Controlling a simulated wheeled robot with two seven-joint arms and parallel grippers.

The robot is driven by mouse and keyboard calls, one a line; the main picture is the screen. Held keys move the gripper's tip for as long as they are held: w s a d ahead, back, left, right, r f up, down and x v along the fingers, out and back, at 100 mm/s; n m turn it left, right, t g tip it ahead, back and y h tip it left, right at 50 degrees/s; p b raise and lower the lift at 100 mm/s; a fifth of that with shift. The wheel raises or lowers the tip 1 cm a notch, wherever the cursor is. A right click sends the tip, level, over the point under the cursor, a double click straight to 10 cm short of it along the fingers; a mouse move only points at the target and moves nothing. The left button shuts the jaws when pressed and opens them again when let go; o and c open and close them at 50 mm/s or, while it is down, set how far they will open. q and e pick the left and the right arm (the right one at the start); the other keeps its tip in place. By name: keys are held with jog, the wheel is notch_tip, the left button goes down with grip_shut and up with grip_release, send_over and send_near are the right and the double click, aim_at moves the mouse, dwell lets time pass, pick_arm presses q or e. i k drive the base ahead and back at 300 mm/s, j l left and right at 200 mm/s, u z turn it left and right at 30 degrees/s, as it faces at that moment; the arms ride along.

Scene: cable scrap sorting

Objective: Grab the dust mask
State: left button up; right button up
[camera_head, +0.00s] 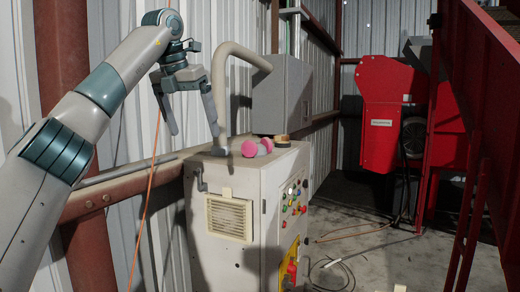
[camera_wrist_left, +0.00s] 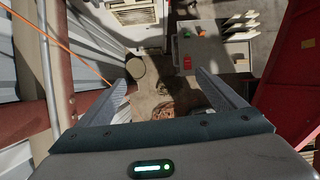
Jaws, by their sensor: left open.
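The dust mask (camera_head: 257,147), with round pink filters and a greyish middle, lies on top of the cream control cabinet (camera_head: 228,185), near its front edge. My left gripper (camera_head: 195,131) is open and empty, with its fingers pointing down. In the head view it is left of the mask and a little higher, apart from it. In the left wrist view the open fingers (camera_wrist_left: 162,80) frame a brownish floor area, and I cannot make out the mask there. My right gripper is not in view.
A grey box (camera_head: 283,95) is at the back. An orange cable (camera_head: 147,195) hangs at the left by the corrugated wall. Red machinery (camera_head: 388,110) stands at the right.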

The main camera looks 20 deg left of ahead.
aim_at(249, 148)
jog(key=i, duration=1.6)
